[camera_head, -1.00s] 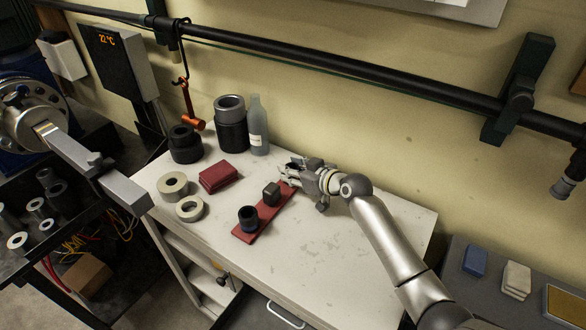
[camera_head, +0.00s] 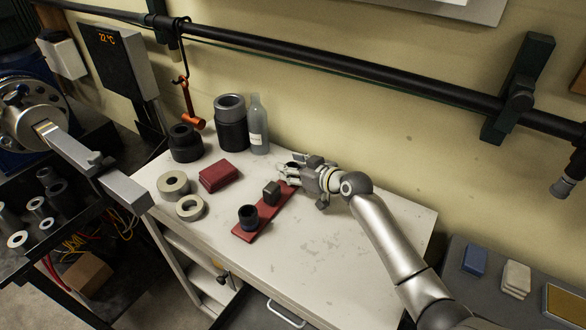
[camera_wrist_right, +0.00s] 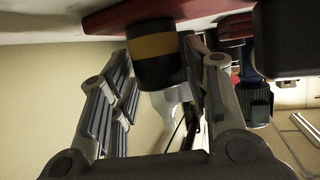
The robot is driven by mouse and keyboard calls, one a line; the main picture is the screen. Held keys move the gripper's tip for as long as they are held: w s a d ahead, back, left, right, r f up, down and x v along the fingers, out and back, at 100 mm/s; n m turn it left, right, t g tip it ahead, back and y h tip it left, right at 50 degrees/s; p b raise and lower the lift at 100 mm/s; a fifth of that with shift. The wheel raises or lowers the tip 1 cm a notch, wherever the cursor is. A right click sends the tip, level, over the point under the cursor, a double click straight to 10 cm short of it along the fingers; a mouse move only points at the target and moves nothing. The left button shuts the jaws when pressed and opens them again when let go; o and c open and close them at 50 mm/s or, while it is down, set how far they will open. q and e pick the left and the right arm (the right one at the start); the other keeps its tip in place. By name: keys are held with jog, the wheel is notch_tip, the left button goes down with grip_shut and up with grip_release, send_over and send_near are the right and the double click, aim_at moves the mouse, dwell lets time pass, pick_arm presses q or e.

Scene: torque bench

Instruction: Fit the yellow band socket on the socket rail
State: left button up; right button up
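The yellow band socket (camera_wrist_right: 153,46), a black cylinder with a yellow band, lies between the fingers of my right gripper (camera_wrist_right: 158,75) in the right wrist view. Its end meets the red socket rail (camera_wrist_right: 145,13); I cannot tell if it is seated. The fingers reach both sides of it, but whether both press on it is unclear. In the head view my right gripper (camera_head: 288,174) is at the far end of the rail (camera_head: 245,234) and hides the yellow band. A black socket (camera_head: 248,217) and a dark square block (camera_head: 271,193) stand on the rail. My left gripper is out of view.
A red block (camera_head: 219,177) and two pale rings (camera_head: 173,184) (camera_head: 190,208) lie left of the rail. Black rings (camera_head: 185,143), a dark cylinder with a grey top (camera_head: 231,122) and a bottle (camera_head: 258,127) stand behind. The white bench's front right is clear.

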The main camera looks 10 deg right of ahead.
jog(key=shift+o, duration=0.8)
jog(key=shift+f, duration=0.15)
jog(key=shift+s+f, duration=0.1)
jog(key=v, duration=1.2)
